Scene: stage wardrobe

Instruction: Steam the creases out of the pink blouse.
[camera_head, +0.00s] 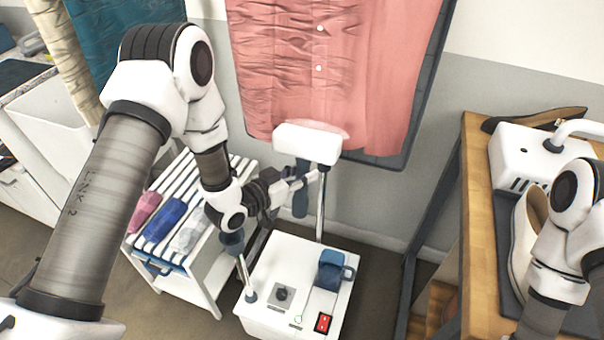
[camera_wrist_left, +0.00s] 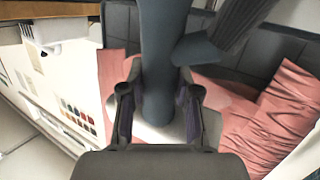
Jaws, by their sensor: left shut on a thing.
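The pink blouse (camera_head: 330,60) hangs at the back against a dark board. Its left side is rippled with creases; its right side looks smoother. My left gripper (camera_head: 300,183) is shut on the dark blue handle (camera_wrist_left: 158,75) of the steamer head. The white steamer head (camera_head: 308,143) is in front of the blouse's lower hem, with a faint pale haze at its edge; I cannot tell whether it touches the cloth. The steamer base (camera_head: 262,317), a white box with knob and red switch, stands below. My right arm shows at the right edge, its gripper out of frame.
A striped rack (camera_head: 157,188) with pink, blue and white rolled items stands left of the base. A wooden-topped bench (camera_head: 478,215) at right holds a white appliance (camera_head: 520,158) and shoes. A thin pole (camera_head: 321,205) rises from the base close to my left gripper.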

